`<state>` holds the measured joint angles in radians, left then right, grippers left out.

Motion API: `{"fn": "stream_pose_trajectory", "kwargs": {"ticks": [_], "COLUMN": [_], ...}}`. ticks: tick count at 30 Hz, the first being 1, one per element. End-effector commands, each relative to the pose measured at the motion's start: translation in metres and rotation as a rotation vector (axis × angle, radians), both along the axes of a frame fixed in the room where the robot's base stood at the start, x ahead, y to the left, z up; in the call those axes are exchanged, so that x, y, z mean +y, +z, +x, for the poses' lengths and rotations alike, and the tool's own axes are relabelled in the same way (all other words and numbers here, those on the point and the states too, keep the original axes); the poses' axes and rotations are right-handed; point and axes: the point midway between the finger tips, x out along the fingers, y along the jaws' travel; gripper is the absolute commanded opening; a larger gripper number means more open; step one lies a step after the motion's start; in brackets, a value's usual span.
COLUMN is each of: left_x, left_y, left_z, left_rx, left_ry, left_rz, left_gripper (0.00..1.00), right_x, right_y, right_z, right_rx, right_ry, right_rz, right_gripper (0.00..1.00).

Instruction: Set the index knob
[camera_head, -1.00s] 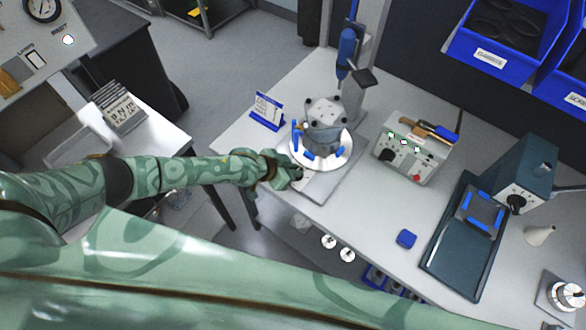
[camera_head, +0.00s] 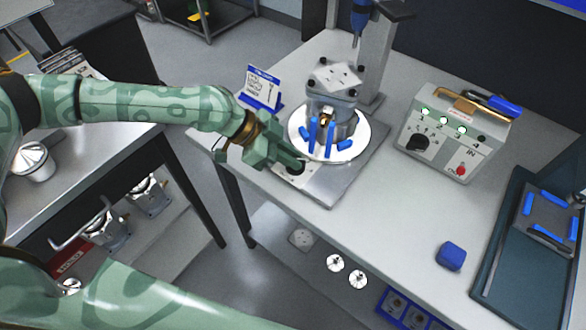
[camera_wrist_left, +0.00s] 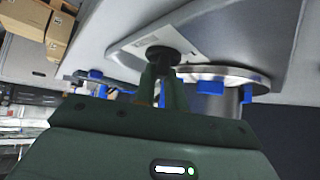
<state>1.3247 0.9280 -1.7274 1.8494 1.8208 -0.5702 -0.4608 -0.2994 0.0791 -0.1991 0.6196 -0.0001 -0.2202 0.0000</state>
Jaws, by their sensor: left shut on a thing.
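The index knob (camera_wrist_left: 161,54) is a small dark round knob on a pale label plate at the corner of the base plate (camera_head: 345,185). It also shows in the head view (camera_head: 298,168), partly covered by my left gripper (camera_head: 292,164). My left gripper is shut on the knob; in the left wrist view both its fingers (camera_wrist_left: 161,85) reach up to it. Behind it is the round silver turntable (camera_head: 352,152), which bears a grey housing (camera_head: 340,112) with blue parts at its front. My right gripper is not in view.
A control box (camera_head: 440,135) with three green lights and a red button stands to the right. A blue-and-white sign (camera_head: 262,87) stands to the left of the turntable. A blue block (camera_head: 451,255) lies near the front edge. The table between is clear.

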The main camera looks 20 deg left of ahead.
Motion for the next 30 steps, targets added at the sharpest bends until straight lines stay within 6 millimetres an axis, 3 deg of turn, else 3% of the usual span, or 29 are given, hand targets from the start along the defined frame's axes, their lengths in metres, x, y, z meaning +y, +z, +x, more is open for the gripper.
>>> {"fn": "stream_pose_trajectory", "kwargs": {"ticks": [1,9,30], "left_x": [0.001,0.001,0.001], "left_y": [-0.012,-0.006,-0.001], "left_z": [-0.001,0.0,0.001], "left_rx": [0.009,0.007,0.005], "left_ry": [-0.029,-0.168,-0.238], "left_rz": [0.005,0.004,0.005], "left_gripper": [0.0,0.0,0.0], "right_x": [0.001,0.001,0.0], "right_y": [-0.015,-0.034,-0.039], "right_z": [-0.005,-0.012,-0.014], "right_rx": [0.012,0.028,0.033], "right_ry": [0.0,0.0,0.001], "right_rz": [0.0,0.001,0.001], "right_gripper": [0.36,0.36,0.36]}}
